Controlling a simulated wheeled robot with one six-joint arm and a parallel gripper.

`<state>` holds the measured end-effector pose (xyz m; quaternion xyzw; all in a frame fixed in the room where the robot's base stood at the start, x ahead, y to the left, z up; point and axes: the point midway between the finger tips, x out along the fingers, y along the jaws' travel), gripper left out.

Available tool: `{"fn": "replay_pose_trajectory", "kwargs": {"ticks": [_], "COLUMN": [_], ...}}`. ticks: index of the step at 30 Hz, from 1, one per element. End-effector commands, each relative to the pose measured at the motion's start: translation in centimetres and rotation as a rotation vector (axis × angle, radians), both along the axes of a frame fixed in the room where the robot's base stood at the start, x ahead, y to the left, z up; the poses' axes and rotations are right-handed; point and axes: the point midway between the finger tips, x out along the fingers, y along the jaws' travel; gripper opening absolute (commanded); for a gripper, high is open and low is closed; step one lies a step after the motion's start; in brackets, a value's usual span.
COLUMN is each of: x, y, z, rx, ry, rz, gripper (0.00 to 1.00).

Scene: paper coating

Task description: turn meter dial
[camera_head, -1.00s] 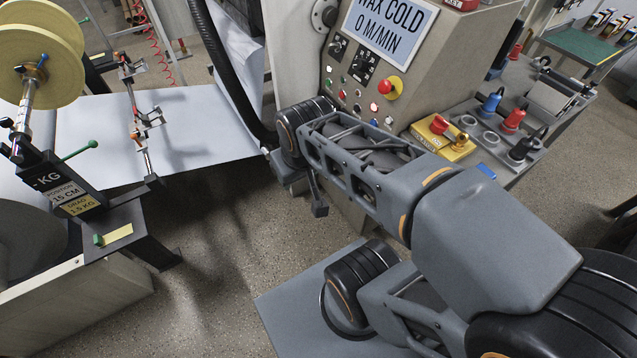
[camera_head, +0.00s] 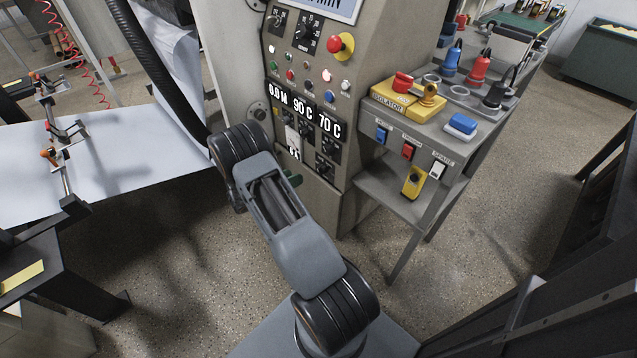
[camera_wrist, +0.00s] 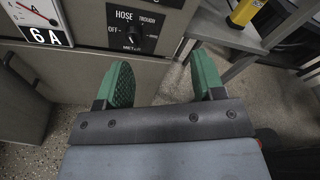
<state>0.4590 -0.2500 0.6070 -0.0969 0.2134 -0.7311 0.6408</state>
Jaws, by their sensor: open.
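The meter dial (camera_wrist: 132,34) is a round black knob on a dark plate marked HOSE, OFF, TROUGH and METER. In the wrist view it is near the top, beyond my fingertips. In the head view it appears to be the low right knob (camera_head: 326,172) on the machine front. My gripper (camera_wrist: 163,74) has two green fingers spread apart with nothing between them. In the head view my arm hides most of the gripper, with only a bit of green (camera_head: 293,180) showing.
A white gauge (camera_wrist: 45,22) reading 6 A is left of the dial. Displays (camera_head: 305,110) and knobs are above. A grey side bench (camera_head: 400,205) with a yellow isolator (camera_head: 405,97) stands right of the machine. A black hose (camera_head: 160,70) and white paper web (camera_head: 110,160) are left.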

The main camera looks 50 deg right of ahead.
Motion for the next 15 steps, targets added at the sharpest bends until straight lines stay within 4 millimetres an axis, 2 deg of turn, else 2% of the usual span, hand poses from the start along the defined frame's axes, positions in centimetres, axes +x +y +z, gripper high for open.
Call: {"fn": "replay_pose_trajectory", "kwargs": {"ticks": [1, 3, 6, 11, 15], "x": [0.2, 0.5, 0.8, 1.0, 1.1], "y": [-0.4, -0.8, -1.1, -1.7, -3.4], "z": [-3.1, -5.3, -7.6, -9.4, -9.6], "rx": [-0.024, -0.053, -0.083, -0.108, -0.112], "ry": [0.067, 0.138, 0.209, 0.265, 0.275], "rz": [0.038, 0.086, 0.137, 0.176, 0.182], "gripper": [0.62, 0.62, 0.62, 0.62, 0.62]}}
